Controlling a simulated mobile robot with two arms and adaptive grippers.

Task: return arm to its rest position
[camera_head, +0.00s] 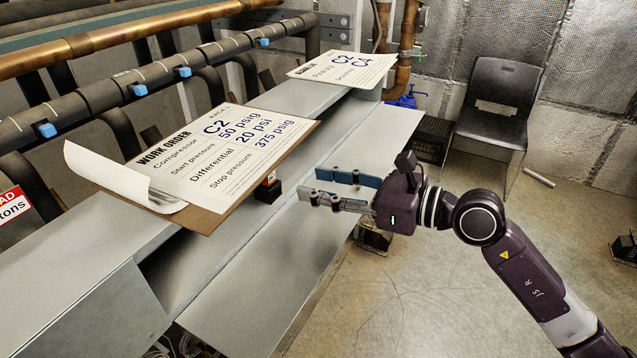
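My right arm (525,265) comes in from the lower right. Its dark purple gripper (310,184) points left over the grey metal ledge. Its two flat fingers are parallel with a gap between them, and nothing shows between them. A small black block with a red part (268,188) is just left of the fingertips, apart from them in the picture, at the clipboard's edge. My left gripper is not in view.
A work order clipboard (215,150) lies on the grey ledge (75,310), with a second paper sign (342,68) farther back. Dark pipes with blue clips (85,107) run behind. A black chair (493,110) stands at back right. Concrete floor (400,290) is open below my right arm.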

